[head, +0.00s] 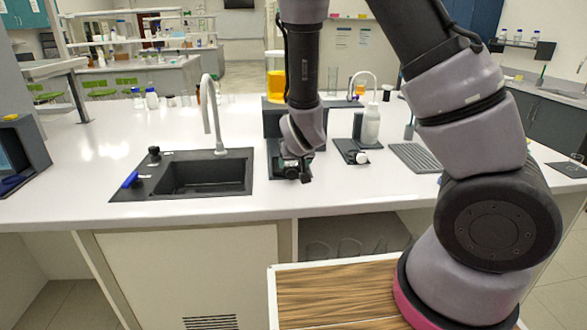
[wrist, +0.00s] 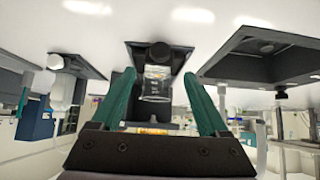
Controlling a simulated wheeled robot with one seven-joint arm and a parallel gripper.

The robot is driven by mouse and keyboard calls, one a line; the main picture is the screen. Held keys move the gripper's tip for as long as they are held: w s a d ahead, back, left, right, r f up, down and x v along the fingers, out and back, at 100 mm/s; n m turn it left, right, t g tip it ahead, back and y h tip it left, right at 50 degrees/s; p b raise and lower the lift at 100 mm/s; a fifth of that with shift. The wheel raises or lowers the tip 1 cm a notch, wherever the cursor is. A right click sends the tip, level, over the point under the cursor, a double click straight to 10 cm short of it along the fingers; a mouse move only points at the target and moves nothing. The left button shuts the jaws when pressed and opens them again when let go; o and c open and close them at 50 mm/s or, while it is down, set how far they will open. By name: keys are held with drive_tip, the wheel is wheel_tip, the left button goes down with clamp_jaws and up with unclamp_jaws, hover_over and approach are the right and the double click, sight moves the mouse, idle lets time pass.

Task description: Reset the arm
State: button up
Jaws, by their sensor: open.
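My arm reaches down from the top of the head view, and my gripper (head: 297,175) is low over the counter, in front of a dark block-shaped rig (head: 284,120). In the wrist view, which looks upside down, my gripper (wrist: 160,76) shows two green fingers spread apart. A clear glass vessel (wrist: 156,90) and a black round knob (wrist: 160,52) show between the fingers, with gaps on both sides. I cannot tell how far ahead of the fingers the vessel is. A yellow-filled container (head: 276,86) stands at the rig's top left. My forearm hides part of the rig.
A dark sink (head: 200,177) with a tall faucet (head: 212,110) is left of my gripper. A white bottle (head: 371,125) on a dark base and a grey ribbed mat (head: 414,158) are to the right. The white counter (head: 100,145) is clear at front left.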

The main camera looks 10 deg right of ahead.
drive_tip(key=shift+s+r, duration=0.3)
drive_tip(key=shift+s, duration=0.1)
drive_tip(key=s+d+r+m+g+y, duration=0.15)
drive_tip(key=d+r, duration=0.25)
drive_tip(key=r, duration=0.5)
drive_tip(key=s+d+r+m+g+y, duration=0.1)
drive_tip(key=s+d+r+m, duration=0.2)
drive_tip(key=r, duration=0.7)
drive_tip(key=s+d+r, duration=0.4)
drive_tip(key=s+r, duration=0.1)
drive_tip(key=s, duration=0.3)
drive_tip(key=s+d+r, duration=0.4)
drive_tip(key=s+r, duration=0.2)
drive_tip(key=s, duration=0.1)
drive_tip(key=shift+s+d+t, duration=0.35)
drive_tip(key=shift+s, duration=0.05)
drive_tip(key=shift+h, duration=0.25)
